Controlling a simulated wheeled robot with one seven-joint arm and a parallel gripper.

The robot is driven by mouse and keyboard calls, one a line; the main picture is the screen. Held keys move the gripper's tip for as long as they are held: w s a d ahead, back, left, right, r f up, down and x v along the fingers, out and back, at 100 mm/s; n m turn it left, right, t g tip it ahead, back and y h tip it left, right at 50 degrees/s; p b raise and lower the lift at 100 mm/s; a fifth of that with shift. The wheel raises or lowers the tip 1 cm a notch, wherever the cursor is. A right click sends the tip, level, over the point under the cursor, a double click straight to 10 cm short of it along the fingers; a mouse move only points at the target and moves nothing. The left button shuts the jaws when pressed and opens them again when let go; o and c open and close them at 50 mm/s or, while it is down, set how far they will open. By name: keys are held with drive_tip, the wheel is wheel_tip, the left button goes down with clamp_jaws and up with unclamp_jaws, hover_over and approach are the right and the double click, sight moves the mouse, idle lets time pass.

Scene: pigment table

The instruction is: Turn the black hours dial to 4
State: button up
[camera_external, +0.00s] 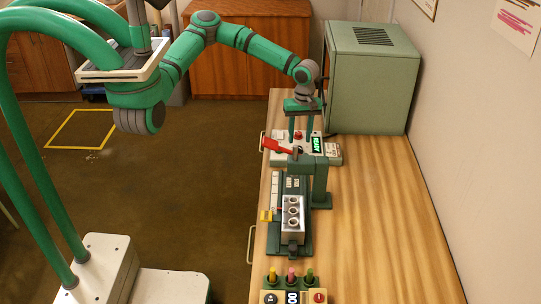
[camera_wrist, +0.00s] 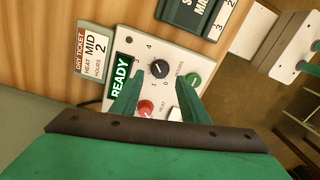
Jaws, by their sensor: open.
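The black hours dial (camera_wrist: 159,69) sits on a pale control panel (camera_wrist: 175,48) in the wrist view, with numbers around it and a 4 at its upper left. A light mark shows on the dial, but I cannot tell surely which number it points to. A lit READY display (camera_wrist: 119,78) is at the left. My gripper (camera_wrist: 159,82) is open and empty, its fingers apart over the panel near the dial. In the external view my gripper (camera_external: 301,136) points down over the panel (camera_external: 334,156).
A ticket (camera_wrist: 92,50) beside the panel reads heat MID, hours 2. In the external view, a press with a red lever (camera_external: 277,146) stands in front of the panel, and a green cabinet (camera_external: 365,85) behind it. The table's right side (camera_external: 380,230) is clear.

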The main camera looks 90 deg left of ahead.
sight(300, 147)
wheel_tip(300, 147, up, 7)
drive_tip(key=shift+w+r, duration=0.15)
drive_tip(key=shift+r, duration=0.05)
idle(0.6)
